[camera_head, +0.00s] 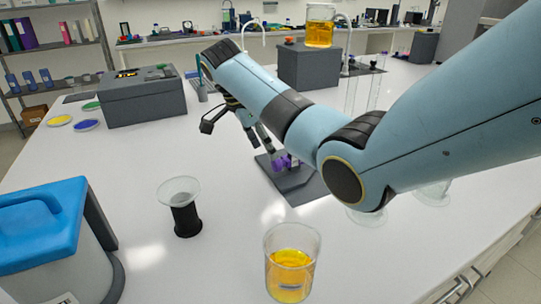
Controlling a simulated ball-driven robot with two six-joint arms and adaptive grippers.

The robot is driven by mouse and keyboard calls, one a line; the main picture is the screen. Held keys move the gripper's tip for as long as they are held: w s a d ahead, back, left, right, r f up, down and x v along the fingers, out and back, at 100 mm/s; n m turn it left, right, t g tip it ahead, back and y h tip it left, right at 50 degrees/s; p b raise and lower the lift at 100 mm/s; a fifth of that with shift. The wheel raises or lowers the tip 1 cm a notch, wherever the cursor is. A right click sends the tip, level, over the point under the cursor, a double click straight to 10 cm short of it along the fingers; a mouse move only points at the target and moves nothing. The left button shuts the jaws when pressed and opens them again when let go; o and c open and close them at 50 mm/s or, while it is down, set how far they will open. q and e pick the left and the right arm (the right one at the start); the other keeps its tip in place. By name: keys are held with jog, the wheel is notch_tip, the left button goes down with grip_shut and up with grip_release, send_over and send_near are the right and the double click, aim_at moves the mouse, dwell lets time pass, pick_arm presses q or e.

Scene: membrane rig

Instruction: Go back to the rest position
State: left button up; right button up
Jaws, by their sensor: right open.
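My right arm comes in from the right edge and reaches across the table. My right gripper (261,142) is open, its dark fingers pointing down just behind and left of a purple piece (284,163) on a dark grey plate (305,192). I see nothing between its fingers. The arm hides part of the plate and the glassware behind it. My left gripper is not in view.
A beaker of orange liquid (290,268) stands at the front, another (319,27) on a grey box (305,70). A black stand with a glass dish (183,210) is left of centre. A blue-lidded container (40,225) and grey case (143,100) stand left.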

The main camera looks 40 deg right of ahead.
jog(key=shift+a+r, duration=0.15)
jog(key=shift+r, duration=0.25)
